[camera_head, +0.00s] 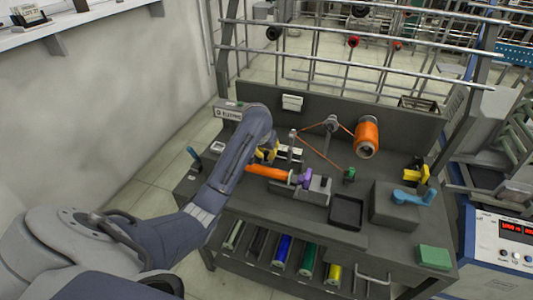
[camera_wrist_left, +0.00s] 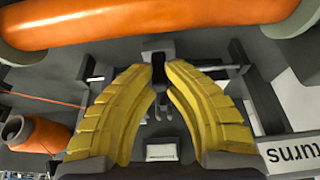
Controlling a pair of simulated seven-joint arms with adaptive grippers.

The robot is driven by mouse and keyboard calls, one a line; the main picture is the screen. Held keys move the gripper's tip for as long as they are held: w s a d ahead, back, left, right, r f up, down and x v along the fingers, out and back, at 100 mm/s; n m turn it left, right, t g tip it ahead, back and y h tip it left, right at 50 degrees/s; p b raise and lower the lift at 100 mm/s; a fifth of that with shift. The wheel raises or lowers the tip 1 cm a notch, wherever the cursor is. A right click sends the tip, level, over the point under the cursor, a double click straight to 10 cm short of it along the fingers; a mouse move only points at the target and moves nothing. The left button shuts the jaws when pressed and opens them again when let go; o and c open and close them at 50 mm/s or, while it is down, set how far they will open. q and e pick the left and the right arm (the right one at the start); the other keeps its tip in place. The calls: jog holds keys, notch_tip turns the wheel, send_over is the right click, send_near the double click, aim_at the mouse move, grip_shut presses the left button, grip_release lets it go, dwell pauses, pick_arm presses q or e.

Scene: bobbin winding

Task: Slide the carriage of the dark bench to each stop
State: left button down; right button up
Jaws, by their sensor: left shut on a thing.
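The dark bench (camera_head: 345,235) stands in the middle of the head view. Its carriage (camera_head: 291,153) sits on a rail behind an orange wound bobbin (camera_head: 267,172). My left gripper (camera_head: 270,153) reaches over the bobbin's left end. In the left wrist view, the yellow fingers of my left gripper (camera_wrist_left: 159,85) close on a small dark part of the carriage (camera_wrist_left: 158,58). The orange bobbin (camera_wrist_left: 150,22) crosses the top of that view. The fingers hide part of the carriage and rail. My right gripper is not in view.
An orange thread spool (camera_head: 367,138) stands at the back, its thread running over guides. A black tray (camera_head: 347,211), a grey box with a blue lever (camera_head: 411,197) and a green block (camera_head: 433,257) lie to the right. Several coloured rolls lie on the lower shelf (camera_head: 283,250).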

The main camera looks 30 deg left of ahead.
pick_arm(q)
jog(key=shift+s+a, duration=0.15)
jog(key=shift+a, duration=0.55)
jog(key=shift+r, duration=0.1)
jog(key=c, duration=1.4)
grip_release()
jog(key=shift+o, duration=0.2)
jog(key=shift+d, duration=0.1)
jog(key=a+v, duration=0.1)
jog(key=v, duration=1)
jog(key=shift+s+d+r, duration=0.2)
jog(key=shift+d+r, duration=0.15)
jog(key=shift+d, duration=0.15)
